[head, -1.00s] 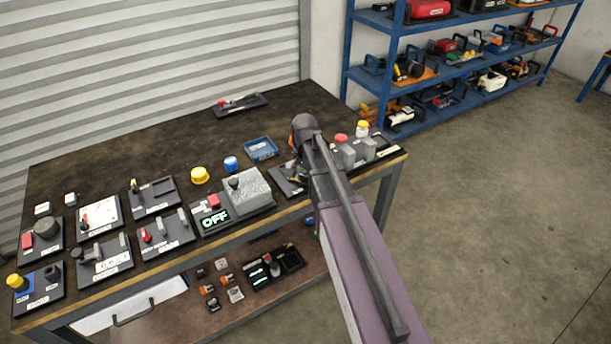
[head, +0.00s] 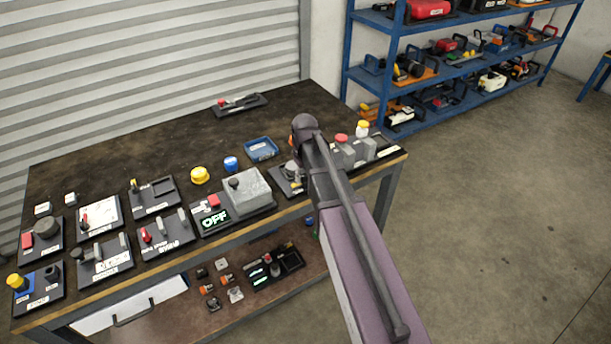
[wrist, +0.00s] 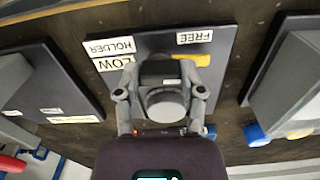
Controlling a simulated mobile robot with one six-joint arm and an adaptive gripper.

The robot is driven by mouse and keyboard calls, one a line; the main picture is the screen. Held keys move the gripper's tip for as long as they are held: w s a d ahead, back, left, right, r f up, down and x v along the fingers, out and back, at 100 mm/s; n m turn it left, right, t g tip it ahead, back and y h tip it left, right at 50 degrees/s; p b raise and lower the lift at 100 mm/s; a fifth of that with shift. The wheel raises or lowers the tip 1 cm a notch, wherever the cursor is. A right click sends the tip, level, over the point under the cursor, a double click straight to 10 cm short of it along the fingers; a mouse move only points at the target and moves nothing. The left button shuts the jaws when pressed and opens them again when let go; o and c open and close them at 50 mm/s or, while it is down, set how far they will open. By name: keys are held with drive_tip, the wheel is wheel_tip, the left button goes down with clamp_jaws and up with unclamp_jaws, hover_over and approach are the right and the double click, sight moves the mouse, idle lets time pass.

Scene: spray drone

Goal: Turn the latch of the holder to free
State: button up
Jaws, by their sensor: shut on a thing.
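The holder (wrist: 218,40) is a dark plate under my gripper in the wrist view, with white labels reading FREE, HOLDER and, apparently, LOW. Its latch (wrist: 165,103) has a round grey top on a dark body. A yellow bar (wrist: 190,60) lies beside the latch, close to the FREE label (wrist: 203,37). My gripper (wrist: 160,95) is shut on the latch, with one finger on each side. In the head view the holder (head: 290,187) is at the front of the table, partly hidden by my arm.
A grey box with an OFF display (head: 214,217) stands left of the holder. A blue tray (head: 262,149) lies behind it. Grey blocks with a red knob (head: 341,138) and a yellow-topped piece (head: 362,127) stand to the right. The table's back middle is mostly clear.

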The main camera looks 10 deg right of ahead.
drive_tip(key=shift+n, duration=0.4)
drive_tip(key=o, duration=1.1)
drive_tip(key=shift+o, duration=0.2)
drive_tip(key=shift+m, duration=0.6)
